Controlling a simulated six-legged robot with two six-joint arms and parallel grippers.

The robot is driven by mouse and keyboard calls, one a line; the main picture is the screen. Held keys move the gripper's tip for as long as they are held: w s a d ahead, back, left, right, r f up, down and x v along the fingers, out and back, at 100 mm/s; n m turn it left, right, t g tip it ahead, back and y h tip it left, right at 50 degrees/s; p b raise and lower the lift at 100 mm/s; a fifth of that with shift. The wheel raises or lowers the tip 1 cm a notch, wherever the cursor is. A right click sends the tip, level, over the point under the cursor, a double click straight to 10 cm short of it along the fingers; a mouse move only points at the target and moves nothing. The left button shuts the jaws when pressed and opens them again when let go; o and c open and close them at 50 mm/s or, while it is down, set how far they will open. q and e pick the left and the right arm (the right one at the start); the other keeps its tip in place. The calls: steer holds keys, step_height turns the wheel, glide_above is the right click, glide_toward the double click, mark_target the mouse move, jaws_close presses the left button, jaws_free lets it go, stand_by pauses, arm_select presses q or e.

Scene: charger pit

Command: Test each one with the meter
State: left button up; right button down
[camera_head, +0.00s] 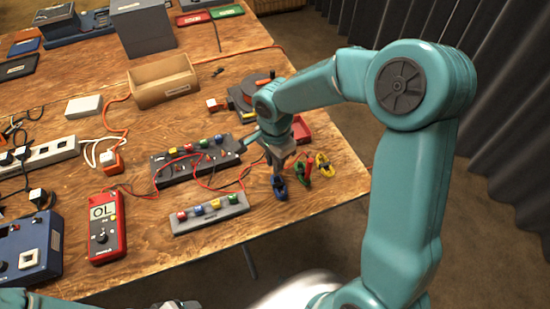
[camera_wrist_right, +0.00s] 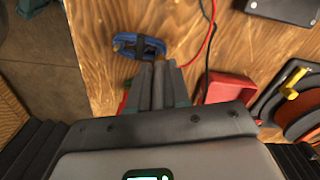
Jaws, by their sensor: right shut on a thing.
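My right gripper (camera_head: 278,172) is shut at the table's right side, its tips at the blue cable bundle (camera_head: 280,188). In the right wrist view the closed fingers (camera_wrist_right: 160,65) meet the near edge of the blue bundle (camera_wrist_right: 138,46); the exact grip is hidden. A green-and-red bundle (camera_head: 303,170) and a yellow one (camera_head: 323,165) lie just right of it. The red meter (camera_head: 103,228) lies at the front left and reads OL. Part of my left gripper (camera_head: 175,304) shows at the bottom edge; its jaws are cut off.
A dark board (camera_head: 170,172) and a grey strip (camera_head: 195,220), both with coloured posts, lie between meter and bundles, with red leads across them. Behind stand a red tray (camera_head: 303,132), a cable reel (camera_head: 240,98) and an open box (camera_head: 150,96). A blue box (camera_head: 55,240) stands left.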

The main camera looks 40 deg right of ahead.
stand_by(0.3)
steer(key=shift+b, duration=0.6)
stand_by(1.2)
steer(key=shift+f+b, duration=0.95)
steer(key=shift+b, duration=0.3)
stand_by(1.4)
steer(key=c, duration=0.7)
jaws_free()
steer(key=shift+r, duration=0.1)
steer(key=shift+r+p, duration=2.65)
steer(key=shift+r, duration=1.1)
